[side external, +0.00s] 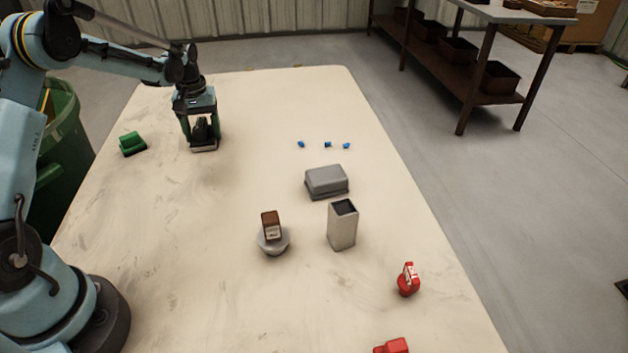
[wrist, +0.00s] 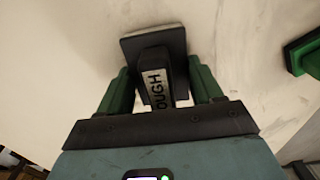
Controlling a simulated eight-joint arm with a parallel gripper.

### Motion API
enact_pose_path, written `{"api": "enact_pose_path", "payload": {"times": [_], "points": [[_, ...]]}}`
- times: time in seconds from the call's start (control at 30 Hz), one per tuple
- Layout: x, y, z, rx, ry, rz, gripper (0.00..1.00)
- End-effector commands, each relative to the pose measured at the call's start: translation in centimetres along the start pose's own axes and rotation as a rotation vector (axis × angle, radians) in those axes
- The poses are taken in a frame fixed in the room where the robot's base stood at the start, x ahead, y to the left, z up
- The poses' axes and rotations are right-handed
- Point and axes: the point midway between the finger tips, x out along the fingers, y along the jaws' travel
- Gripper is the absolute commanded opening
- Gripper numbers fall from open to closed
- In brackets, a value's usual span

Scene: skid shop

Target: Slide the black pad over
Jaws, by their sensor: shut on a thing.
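The black pad (side external: 205,147) is a flat plate with an upright black handle, standing at the far left part of the table. My gripper (side external: 202,132) is shut on its handle, with the green fingers on either side. The plate is on or very close to the tabletop; I cannot tell which. Part of the handle is hidden by the fingers.
Blue bits (side external: 327,145), a grey block (side external: 327,181), a grey open-topped box (side external: 342,228), a brown-topped piece (side external: 270,219) and red pieces (side external: 408,282) stand rightward. Between is clear table.

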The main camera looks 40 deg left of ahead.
Motion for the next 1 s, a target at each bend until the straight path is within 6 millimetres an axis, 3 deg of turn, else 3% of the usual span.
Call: {"api": "enact_pose_path", "payload": {"times": [0.5, 0.97, 1.0], "points": [[0.0, -4.9, -0.2, -0.001, 0.000, 0.000, 0.35], [0.0, -5.5, -0.2, -0.001, 0.000, 0.000, 0.35], [0.0, -5.5, -0.2, -0.001, 0.000, 0.000, 0.68]]}}
